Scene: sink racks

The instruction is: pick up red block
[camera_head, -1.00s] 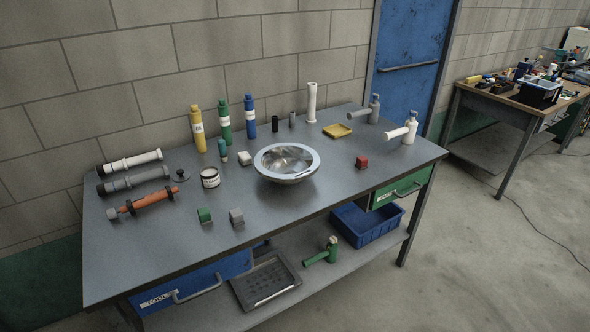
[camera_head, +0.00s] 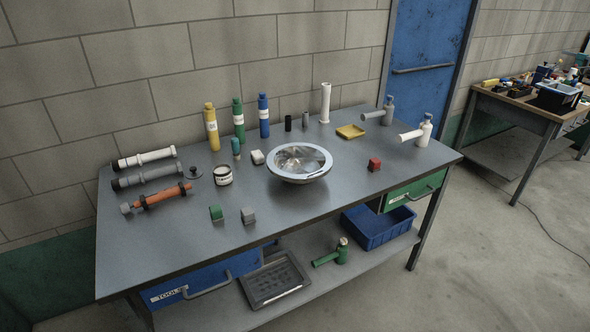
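A small red block (camera_head: 375,164) sits on the grey workbench (camera_head: 330,212), to the right of a round metal sink bowl (camera_head: 300,176). It stands apart from the things around it, with bare bench top on all sides. Neither of my grippers shows in the head view.
A green block (camera_head: 216,213) and a grey block (camera_head: 248,216) lie near the front edge. Bottles and pipes line the back and left. The front right top is clear.

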